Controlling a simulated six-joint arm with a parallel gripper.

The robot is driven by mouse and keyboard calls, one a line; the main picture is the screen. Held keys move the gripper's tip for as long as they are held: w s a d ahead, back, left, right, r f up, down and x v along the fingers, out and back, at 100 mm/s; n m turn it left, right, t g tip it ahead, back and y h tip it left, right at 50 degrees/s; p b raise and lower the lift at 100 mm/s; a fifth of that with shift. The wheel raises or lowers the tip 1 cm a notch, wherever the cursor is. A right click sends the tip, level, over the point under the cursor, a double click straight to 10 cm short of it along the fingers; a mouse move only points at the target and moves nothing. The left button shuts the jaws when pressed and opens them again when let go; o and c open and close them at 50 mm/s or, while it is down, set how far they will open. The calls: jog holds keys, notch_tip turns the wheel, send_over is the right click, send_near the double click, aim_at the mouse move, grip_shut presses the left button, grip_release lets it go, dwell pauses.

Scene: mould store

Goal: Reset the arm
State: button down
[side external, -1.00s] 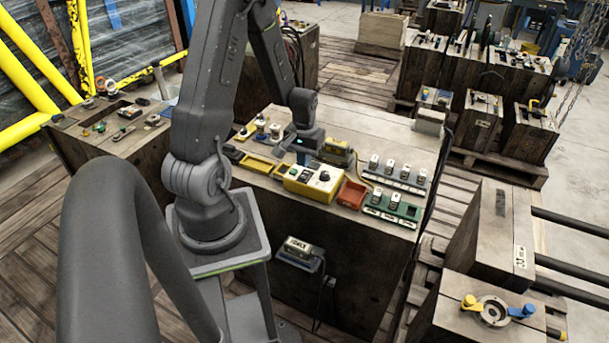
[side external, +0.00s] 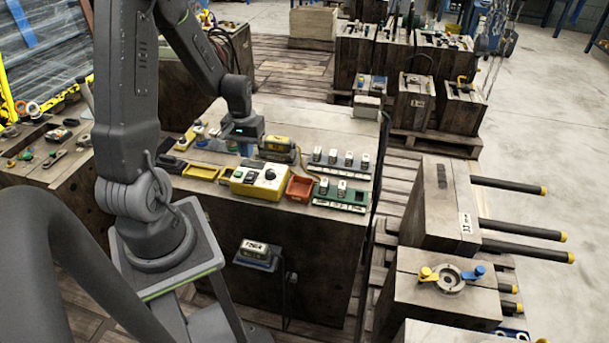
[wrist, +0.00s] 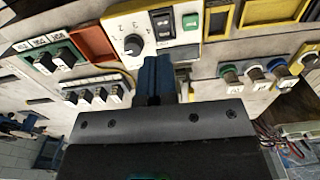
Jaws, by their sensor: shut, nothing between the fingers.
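My gripper (side external: 245,149) hangs over the bench, fingers down, behind the yellow control box (side external: 258,180) in the side view. In the wrist view its blue fingers (wrist: 155,66) are together with nothing between them. The fingertips overlap the edge of the control box (wrist: 132,22) there; I cannot tell whether they touch it. My arm reaches from its stand at the left over the bench. Its dark gripper body hides the lower middle of the wrist view.
The bench (side external: 330,131) holds a red tray (side external: 300,188), a green switch strip (side external: 341,196), a grey switch strip (side external: 343,163) and a yellow device (side external: 277,148), all close to the gripper. Knobbed parts (wrist: 254,73) stand right in the wrist view. Wooden blocks (side external: 425,205) stand right.

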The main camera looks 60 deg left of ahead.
jog(key=w+d+r+m+t, duration=0.1)
jog(key=w+d+r+m, duration=0.15)
jog(key=d+r, duration=0.5)
jog(key=s+d+r+m+t, duration=0.2)
jog(key=s+d+r+m, duration=0.1)
jog(key=d+r, duration=0.4)
jog(key=s+d+r+m+t, duration=0.2)
jog(key=s+d+r, duration=0.3)
jog(key=d, duration=0.5)
notch_tip(320, 180, up, 3)
jog(key=shift+f+m+t, duration=0.2)
jog(key=shift+m+t, duration=0.1)
jog(key=shift+m, duration=0.35)
jog(key=shift+d, duration=0.1)
